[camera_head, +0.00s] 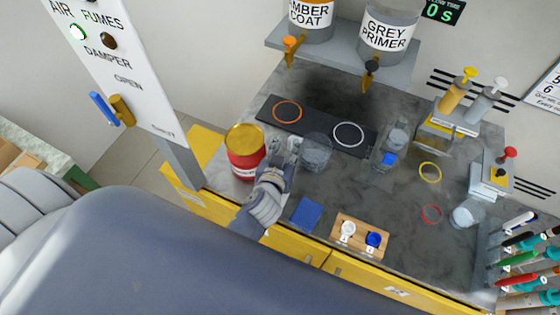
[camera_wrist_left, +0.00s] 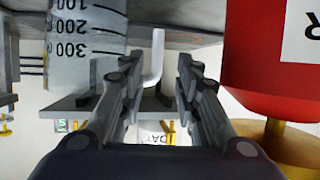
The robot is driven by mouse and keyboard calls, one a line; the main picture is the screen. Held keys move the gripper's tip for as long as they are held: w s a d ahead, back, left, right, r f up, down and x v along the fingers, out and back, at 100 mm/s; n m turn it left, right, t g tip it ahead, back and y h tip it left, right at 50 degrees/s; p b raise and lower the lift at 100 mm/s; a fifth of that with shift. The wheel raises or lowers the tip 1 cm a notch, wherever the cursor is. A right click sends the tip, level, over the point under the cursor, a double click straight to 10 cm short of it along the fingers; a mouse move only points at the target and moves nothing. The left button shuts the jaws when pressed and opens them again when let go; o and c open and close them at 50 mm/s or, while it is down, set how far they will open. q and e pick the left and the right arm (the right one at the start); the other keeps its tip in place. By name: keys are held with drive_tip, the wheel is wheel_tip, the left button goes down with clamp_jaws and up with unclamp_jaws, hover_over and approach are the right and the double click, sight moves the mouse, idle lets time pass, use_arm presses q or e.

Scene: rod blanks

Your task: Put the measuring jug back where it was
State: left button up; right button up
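The clear measuring jug (camera_head: 316,152) stands on the grey worktop, just in front of the dark strip. In the left wrist view the jug (camera_wrist_left: 88,35) shows at upper left with 100, 200 and 300 marks, and its pale handle (camera_wrist_left: 155,58) lies between my fingers. My left gripper (camera_head: 284,154) is at the jug's left side, between it and a red can. In the left wrist view my left gripper (camera_wrist_left: 158,75) is open, its fingers apart on either side of the handle, with gaps showing. My right gripper is not in view.
The red can with gold lid (camera_head: 246,150) stands close left of my gripper. The dark strip (camera_head: 325,127) bears orange and white rings under two paint dispensers. A bottle (camera_head: 387,160) stands right of the jug. A blue pad (camera_head: 307,213) and wooden block (camera_head: 360,237) lie in front.

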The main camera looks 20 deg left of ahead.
use_arm(q)
drive_tip(key=b+v, duration=0.1)
drive_tip(key=v, duration=0.6)
drive_tip(key=shift+s, duration=0.25)
drive_tip(key=shift+r, duration=0.1)
